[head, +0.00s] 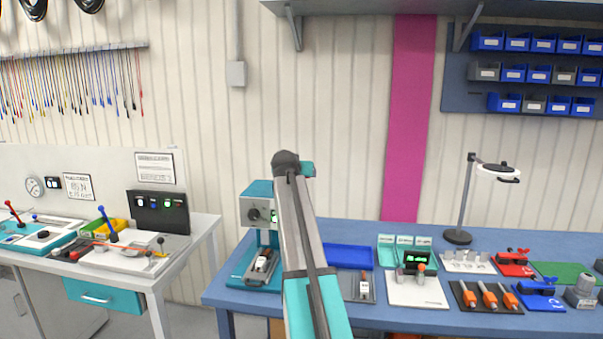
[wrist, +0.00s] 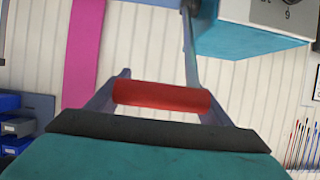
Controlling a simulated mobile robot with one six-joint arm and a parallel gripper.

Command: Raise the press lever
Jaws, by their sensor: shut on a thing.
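The press (head: 256,193), a grey and teal machine, stands at the left end of the blue bench, partly hidden behind my arm. In the wrist view, which looks upside down, the press (wrist: 245,38) is at the top right. Its lever (wrist: 190,52) runs from a dark hub by the press to a red grip (wrist: 160,96). My gripper (wrist: 161,98) is shut on this red grip, with a finger at each end of it. In the head view my gripper and the lever are hidden by my arm; the lever's exact angle is unclear.
The blue bench (head: 375,319) carries a blue tray (head: 350,256), a white board (head: 418,292), orange-handled pieces (head: 490,296) and a lamp (head: 466,200). A white bench (head: 205,228) stands at the left, across a gap. The wall above the press is clear.

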